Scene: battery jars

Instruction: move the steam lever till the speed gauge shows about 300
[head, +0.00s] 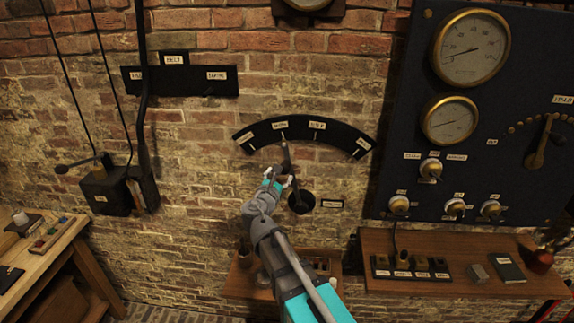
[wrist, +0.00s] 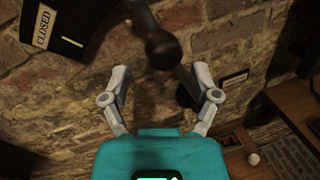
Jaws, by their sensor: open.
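The steam lever is a dark arm with a round knob (wrist: 163,48), rising from a pivot (head: 301,201) on the brick wall. It leans slightly left of upright, its top near the second label from the left on a black arc plate (head: 300,128). My gripper (head: 277,180) is open just in front of the lever. In the wrist view, the knob shows beyond and between the fingertips (wrist: 161,76); contact cannot be told. A round gauge (head: 306,3) above the arc is cut off by the top edge, its dial unreadable. Which gauge shows speed is unclear.
A dark panel (head: 400,120) at right carries two brass gauges (head: 472,47) (head: 450,120) and several knobs. A wooden shelf (head: 450,288) below it holds small items.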

